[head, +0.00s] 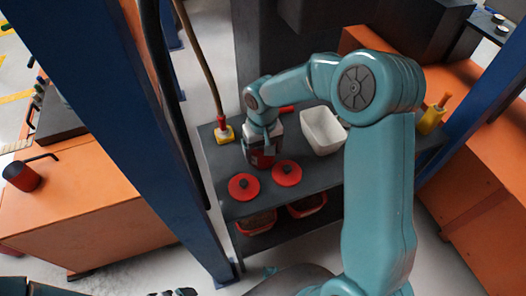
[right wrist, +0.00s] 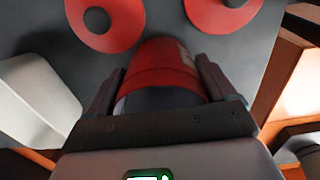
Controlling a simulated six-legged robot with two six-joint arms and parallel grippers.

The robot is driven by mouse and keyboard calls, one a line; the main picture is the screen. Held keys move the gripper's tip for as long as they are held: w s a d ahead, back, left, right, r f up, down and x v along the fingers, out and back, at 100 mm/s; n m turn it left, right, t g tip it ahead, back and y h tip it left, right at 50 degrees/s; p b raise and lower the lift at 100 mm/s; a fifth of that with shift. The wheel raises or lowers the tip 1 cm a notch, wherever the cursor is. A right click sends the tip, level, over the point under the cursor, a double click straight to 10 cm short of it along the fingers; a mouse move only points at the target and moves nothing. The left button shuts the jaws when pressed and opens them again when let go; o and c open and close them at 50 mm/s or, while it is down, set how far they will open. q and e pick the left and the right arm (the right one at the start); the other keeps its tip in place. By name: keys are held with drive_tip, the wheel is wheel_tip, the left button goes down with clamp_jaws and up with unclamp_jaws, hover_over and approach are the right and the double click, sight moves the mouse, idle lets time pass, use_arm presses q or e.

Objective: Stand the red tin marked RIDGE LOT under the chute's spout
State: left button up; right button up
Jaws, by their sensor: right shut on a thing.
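My right gripper (head: 263,140) is shut on a red tin (head: 260,159) on or just above the grey bench (head: 222,158); I cannot tell if it touches. In the right wrist view the same red tin (right wrist: 160,62) lies between the two fingers, with a pale label edge at its right; its lettering is unreadable. Of my left gripper, at most a dark piece shows at the bottom edge of the head view, its jaws unclear. I cannot make out the chute's spout for certain; my arm hides part of the bench.
Two red lids with black knobs (head: 243,187) (head: 287,173) lie in front of the tin. A white bin (head: 322,131) stands right of it, a yellow-and-red block (head: 223,132) left. Red containers (head: 257,222) sit on the lower shelf. A blue post (head: 130,130) rises at left.

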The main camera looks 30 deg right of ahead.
drive_tip(key=shift+f, duration=0.4)
drive_tip(key=shift+r, duration=0.1)
drive_tip(key=o, duration=1.1)
drive_tip(key=shift+f, duration=0.25)
drive_tip(key=shift+o, duration=1.1)
drive_tip(key=shift+r, duration=0.1)
